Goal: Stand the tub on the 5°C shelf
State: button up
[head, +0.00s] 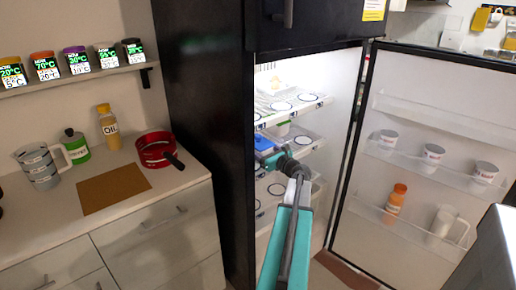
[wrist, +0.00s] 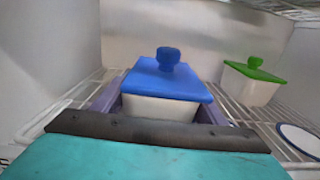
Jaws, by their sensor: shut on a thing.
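A tub with a blue lid and a round blue knob (wrist: 167,80) has a white body and stands upright between the purple fingers of my gripper (wrist: 160,108). In the head view my gripper (head: 272,158) reaches into the open fridge, and the blue lid (head: 262,142) shows just beyond it. My gripper is shut on this tub. The tub's base is hidden, so I cannot tell whether it touches a shelf. Wire fridge shelves (head: 312,101) carry ringed round marks. I cannot read which shelf is marked 5°C.
A green-lidded tub (wrist: 252,82) stands to the right of the blue-lidded one. A ringed white disc (wrist: 300,140) lies nearer on the right. The open fridge door (head: 420,110) holds several white cups, an orange bottle (head: 395,203) and a jug (head: 442,222). The fridge's side walls are close.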

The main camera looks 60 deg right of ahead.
jog(key=shift+f, duration=0.15)
jog(key=o, duration=1.2)
jog(key=shift+o, duration=0.2)
jog(key=b+v, duration=0.1)
jog(key=v, duration=1.1)
dwell(0.3)
